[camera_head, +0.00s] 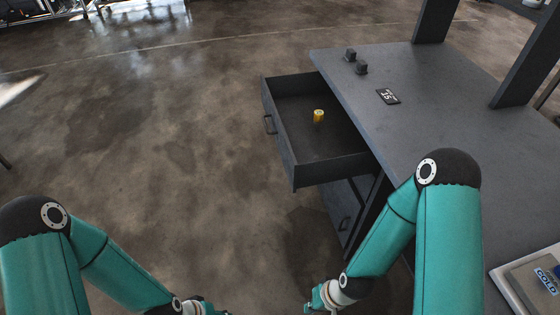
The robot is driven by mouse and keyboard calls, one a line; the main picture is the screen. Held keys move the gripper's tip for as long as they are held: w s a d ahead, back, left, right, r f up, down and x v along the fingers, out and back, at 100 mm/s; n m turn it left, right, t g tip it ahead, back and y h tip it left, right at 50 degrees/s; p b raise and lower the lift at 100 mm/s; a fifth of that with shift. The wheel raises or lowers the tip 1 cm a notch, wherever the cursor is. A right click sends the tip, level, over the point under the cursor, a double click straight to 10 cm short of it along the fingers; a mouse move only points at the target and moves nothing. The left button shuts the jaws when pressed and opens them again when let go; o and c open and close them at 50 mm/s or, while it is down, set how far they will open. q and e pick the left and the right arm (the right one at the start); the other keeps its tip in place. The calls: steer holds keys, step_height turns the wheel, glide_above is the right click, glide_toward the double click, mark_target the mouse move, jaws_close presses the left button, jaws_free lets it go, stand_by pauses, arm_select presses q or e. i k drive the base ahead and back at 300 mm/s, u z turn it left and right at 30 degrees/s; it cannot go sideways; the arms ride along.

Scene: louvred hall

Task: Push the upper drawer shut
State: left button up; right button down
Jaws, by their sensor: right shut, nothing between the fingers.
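The upper drawer (284,148) is dark grey and stands pulled out to the left from under the desk top. Its handle (269,124) is on its left-facing front. A small yellow cylinder (318,116) stands inside it. My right gripper (311,301) is shut and empty at the bottom of the view, below the drawer in the picture and apart from it. My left gripper (218,309) shows only in part at the bottom edge, further left; its fingers are cut off.
The grey desk top (440,115) carries two small dark blocks (356,62) and a dark number plate (388,96). A lower drawer (343,206) is under the upper one. A pale tray or box (515,285) is at the lower right. The floor left of the drawer is clear.

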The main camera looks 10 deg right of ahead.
mark_target(310, 156)
steer(key=u, duration=0.05)
steer(key=i, duration=0.95)
steer(key=u, duration=0.55)
